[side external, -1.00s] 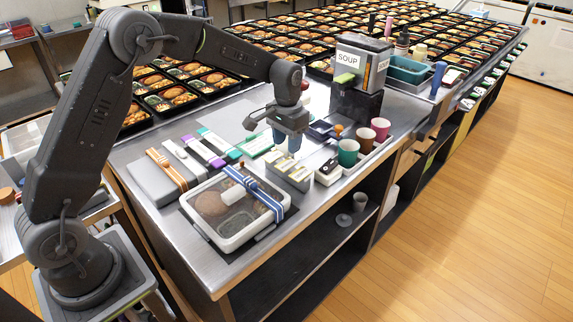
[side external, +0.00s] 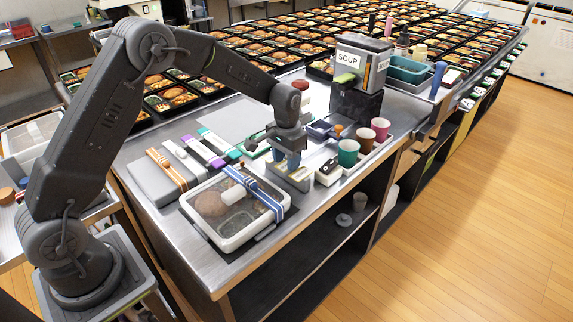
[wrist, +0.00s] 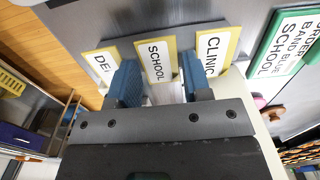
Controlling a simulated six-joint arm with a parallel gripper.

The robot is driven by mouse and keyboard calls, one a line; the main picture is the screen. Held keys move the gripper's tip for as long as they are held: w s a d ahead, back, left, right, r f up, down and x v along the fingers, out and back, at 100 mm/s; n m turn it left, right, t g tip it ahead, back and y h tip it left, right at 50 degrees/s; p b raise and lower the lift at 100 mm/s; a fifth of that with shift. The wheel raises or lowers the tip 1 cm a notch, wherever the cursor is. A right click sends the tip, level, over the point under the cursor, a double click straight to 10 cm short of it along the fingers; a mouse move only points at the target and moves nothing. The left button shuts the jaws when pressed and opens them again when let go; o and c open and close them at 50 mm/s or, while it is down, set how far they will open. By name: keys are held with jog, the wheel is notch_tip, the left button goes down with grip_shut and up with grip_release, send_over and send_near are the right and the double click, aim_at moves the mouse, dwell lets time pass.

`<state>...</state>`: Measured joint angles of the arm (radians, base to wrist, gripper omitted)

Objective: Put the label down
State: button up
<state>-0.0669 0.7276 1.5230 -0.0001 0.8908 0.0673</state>
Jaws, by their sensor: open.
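The yellow-edged SCHOOL label (wrist: 155,60) stands in the middle of the wrist view, between a partly hidden label starting DE (wrist: 101,64) and the CLINIC label (wrist: 212,48). My gripper (wrist: 160,84) is open, with one blue finger on each side of the SCHOOL label's lower part. I cannot tell whether the fingers touch it. In the side view my gripper (side external: 287,160) is low over the label rack (side external: 290,181) and hides part of it. The bento box (side external: 222,240) with a blue striped band (side external: 258,195) is left of the rack.
A green order card (wrist: 287,45) reads ORDER BAND BLUE SCHOOL. Cups (side external: 348,152) and a small white block (side external: 328,174) stand right of the rack. A grey box with an orange band (side external: 167,170) and rolled bands lie at left. The SOUP machine (side external: 360,65) stands behind.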

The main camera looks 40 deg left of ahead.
jog(key=shift+c, duration=0.3)
jog(key=c, duration=0.6)
